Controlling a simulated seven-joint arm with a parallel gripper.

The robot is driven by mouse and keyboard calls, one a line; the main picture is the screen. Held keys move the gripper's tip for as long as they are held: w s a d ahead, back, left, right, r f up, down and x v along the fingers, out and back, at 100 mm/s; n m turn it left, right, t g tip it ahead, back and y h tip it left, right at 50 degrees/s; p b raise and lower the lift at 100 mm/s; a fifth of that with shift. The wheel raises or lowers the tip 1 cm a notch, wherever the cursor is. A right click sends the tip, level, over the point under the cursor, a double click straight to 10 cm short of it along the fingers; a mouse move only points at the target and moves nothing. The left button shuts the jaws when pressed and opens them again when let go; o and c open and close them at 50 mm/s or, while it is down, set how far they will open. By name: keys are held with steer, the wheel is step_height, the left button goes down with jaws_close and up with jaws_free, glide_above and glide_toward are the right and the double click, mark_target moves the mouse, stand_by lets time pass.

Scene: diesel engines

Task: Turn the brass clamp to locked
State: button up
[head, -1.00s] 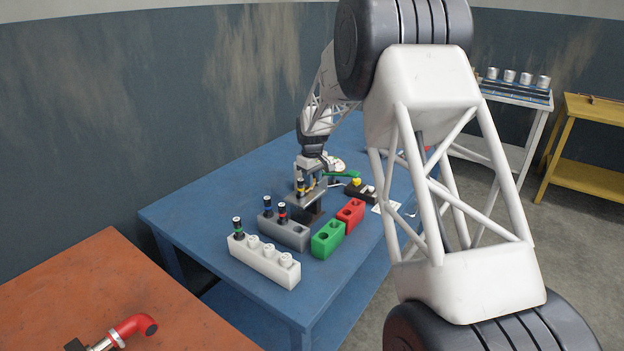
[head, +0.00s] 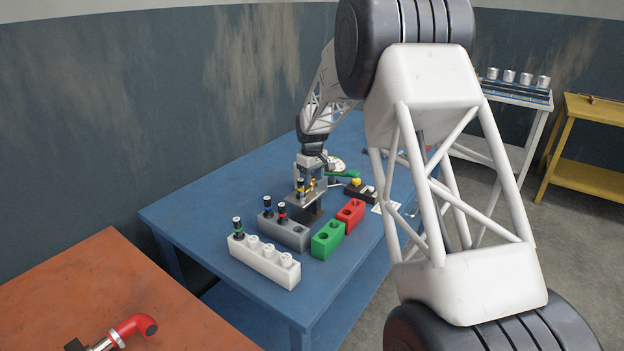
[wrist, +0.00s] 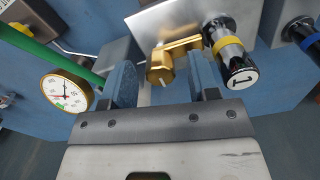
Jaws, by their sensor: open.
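The brass clamp (wrist: 161,66) sits on a grey metal block (wrist: 146,22) in the wrist view, with a short brass arm reaching right toward a black-and-silver injector (wrist: 232,58) with a yellow band. My gripper (wrist: 163,80) is open, with one finger on each side of the clamp's knob. The right finger is close to the knob; I cannot tell whether it touches. In the head view my gripper (head: 311,172) is over the stand (head: 304,202), and the clamp is small and partly hidden there.
A dial gauge (wrist: 67,91) and a green bar (wrist: 40,48) lie left of the fingers in the wrist view. Grey (head: 287,234), white (head: 264,261), green (head: 328,239) and red (head: 350,212) blocks stand nearer on the blue table (head: 196,215).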

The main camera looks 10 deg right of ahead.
mark_target(313, 179)
steer(key=shift+r, duration=3.6)
steer(key=shift+s+r, duration=0.1)
steer(key=shift+s+r, duration=0.25)
steer(key=s+r+m, duration=0.1)
steer(key=s+r, duration=0.3)
steer(key=s, duration=0.6)
steer(key=s+d+r+m+t, duration=0.1)
steer(key=s+r, duration=0.4)
steer(key=s, duration=0.4)
steer(key=s+r+m, duration=0.2)
steer(key=s+r, duration=0.2)
steer(key=s, duration=0.6)
steer(key=s+f+m, duration=0.1)
steer(key=s+f, duration=0.1)
steer(key=s, duration=1.3)
steer(key=s+f+m+t, duration=0.1)
steer(key=s+f+m, duration=0.1)
steer(key=s, duration=1.3)
steer(key=shift+s+d+t, duration=0.3)
steer(key=shift+s, duration=0.05)
